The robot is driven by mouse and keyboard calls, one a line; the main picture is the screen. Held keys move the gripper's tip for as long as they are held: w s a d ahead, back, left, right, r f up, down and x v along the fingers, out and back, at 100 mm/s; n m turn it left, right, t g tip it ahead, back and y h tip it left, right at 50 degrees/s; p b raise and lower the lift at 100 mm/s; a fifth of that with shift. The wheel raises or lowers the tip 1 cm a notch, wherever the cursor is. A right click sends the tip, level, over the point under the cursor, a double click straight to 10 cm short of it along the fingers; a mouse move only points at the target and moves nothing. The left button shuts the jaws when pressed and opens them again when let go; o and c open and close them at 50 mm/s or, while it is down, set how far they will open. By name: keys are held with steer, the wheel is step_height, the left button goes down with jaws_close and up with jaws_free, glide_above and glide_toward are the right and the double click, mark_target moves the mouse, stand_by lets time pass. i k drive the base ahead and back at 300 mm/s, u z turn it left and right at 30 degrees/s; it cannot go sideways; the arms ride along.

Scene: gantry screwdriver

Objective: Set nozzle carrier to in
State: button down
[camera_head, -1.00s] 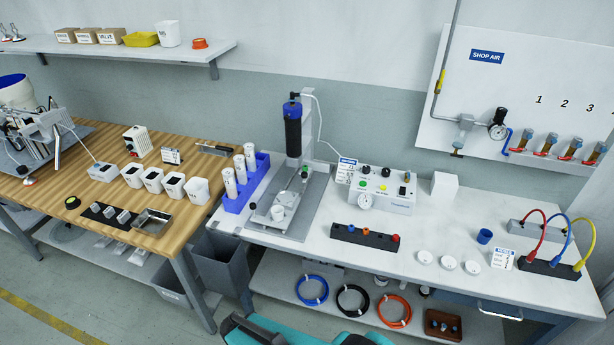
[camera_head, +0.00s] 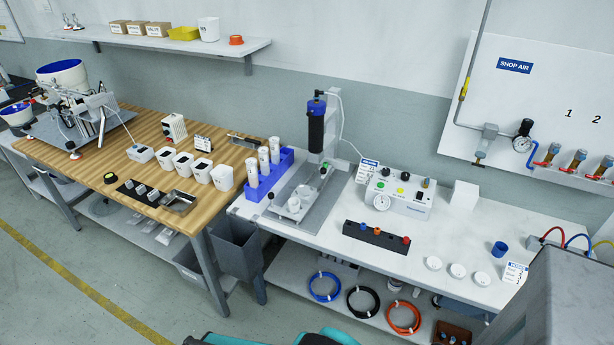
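The dispensing station stands left of the middle on the white bench. A blue-capped black cylinder (camera_head: 316,125) hangs upright on its column. Below it is a grey base plate (camera_head: 322,208) with a small slide that carries a white cup (camera_head: 294,204). This slide may be the nozzle carrier, but I cannot tell its position from here. Small dark knobs sit at the slide's back and front left. The control box (camera_head: 400,195) with a gauge and coloured buttons stands to the right. My gripper is not in view.
A blue rack (camera_head: 262,180) with white tubes stands left of the station. A black strip (camera_head: 376,237) with coloured fittings lies in front of the control box. Several white dishes (camera_head: 457,271) lie to the right. A large grey shape, unclear, covers the lower right corner.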

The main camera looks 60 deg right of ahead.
mark_target(324, 171)
steer(key=u, duration=0.7)
steer(key=k, duration=0.55)
steer(key=u, duration=0.6)
steer(key=k, duration=0.45)
steer(key=z, duration=1.55)
